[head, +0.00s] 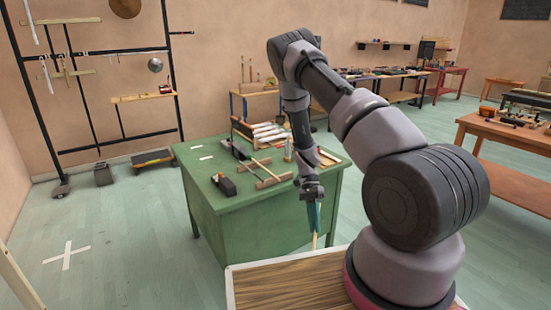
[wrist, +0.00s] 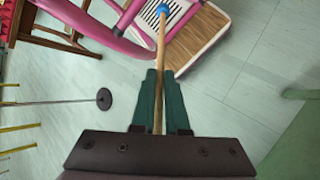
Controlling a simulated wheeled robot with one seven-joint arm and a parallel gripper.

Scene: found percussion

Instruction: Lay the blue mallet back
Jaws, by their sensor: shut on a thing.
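The blue mallet shows in the wrist view as a pale wooden stick (wrist: 161,48) with a round blue head (wrist: 163,10) at its far end. My gripper (wrist: 159,80) has its green fingers shut around the stick, with the head well beyond the fingertips. In the head view my gripper (head: 314,212) points down at the near right corner of the green table (head: 255,225), and the stick (head: 314,240) hangs below it. The blue head is hidden there. A wooden holder (head: 273,181) stands on the table with a pale stick (head: 266,170) beside it.
Dark blocks (head: 227,186) and a rack of pale tubes (head: 268,133) also stand on the green table. Its left top has bare room. A metal rack (head: 90,110) stands at the back left. A wooden table (head: 510,133) stands at right. Open floor lies left.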

